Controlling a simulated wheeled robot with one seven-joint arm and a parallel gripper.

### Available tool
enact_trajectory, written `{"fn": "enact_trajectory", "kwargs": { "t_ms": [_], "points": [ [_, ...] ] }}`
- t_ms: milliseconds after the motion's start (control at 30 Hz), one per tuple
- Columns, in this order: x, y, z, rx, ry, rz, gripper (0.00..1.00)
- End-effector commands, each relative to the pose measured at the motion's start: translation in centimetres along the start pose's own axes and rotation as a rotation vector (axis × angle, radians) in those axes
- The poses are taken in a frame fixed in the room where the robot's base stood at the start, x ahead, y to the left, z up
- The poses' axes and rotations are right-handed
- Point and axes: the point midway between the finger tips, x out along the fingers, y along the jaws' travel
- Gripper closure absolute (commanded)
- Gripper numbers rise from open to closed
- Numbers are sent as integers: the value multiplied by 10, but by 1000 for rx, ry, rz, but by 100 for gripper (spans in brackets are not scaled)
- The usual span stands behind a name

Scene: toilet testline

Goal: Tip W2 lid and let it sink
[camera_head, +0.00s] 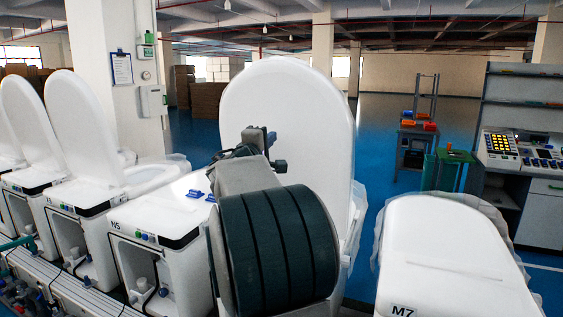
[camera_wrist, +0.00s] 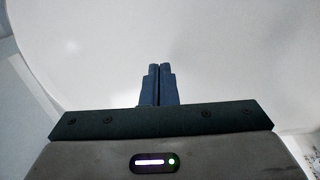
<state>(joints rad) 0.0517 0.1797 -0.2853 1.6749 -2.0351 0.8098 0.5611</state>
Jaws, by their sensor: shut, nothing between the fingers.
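A large white toilet lid (camera_head: 285,105) stands upright in the middle of the head view, behind my arm. The label of its toilet is hidden, so I cannot read W2 anywhere. In the wrist view a smooth white surface (camera_wrist: 225,50), apparently this lid, fills most of the picture. My gripper (camera_wrist: 158,70) points at that surface with its two blue-grey fingers together and nothing between them. I cannot tell whether the fingertips touch it. In the head view my arm hides the fingertips and the lower part of the lid.
Toilet N5 (camera_head: 155,235) stands left of my arm.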

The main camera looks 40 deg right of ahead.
Motion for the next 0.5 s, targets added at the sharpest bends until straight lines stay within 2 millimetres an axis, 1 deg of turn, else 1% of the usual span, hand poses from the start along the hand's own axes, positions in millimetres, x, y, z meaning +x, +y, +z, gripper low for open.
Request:
{"fn": "enact_trajectory", "kwargs": {
  "t_ms": [500],
  "points": [
    [27,0,1,-1,-2,0,100]
  ]
}}
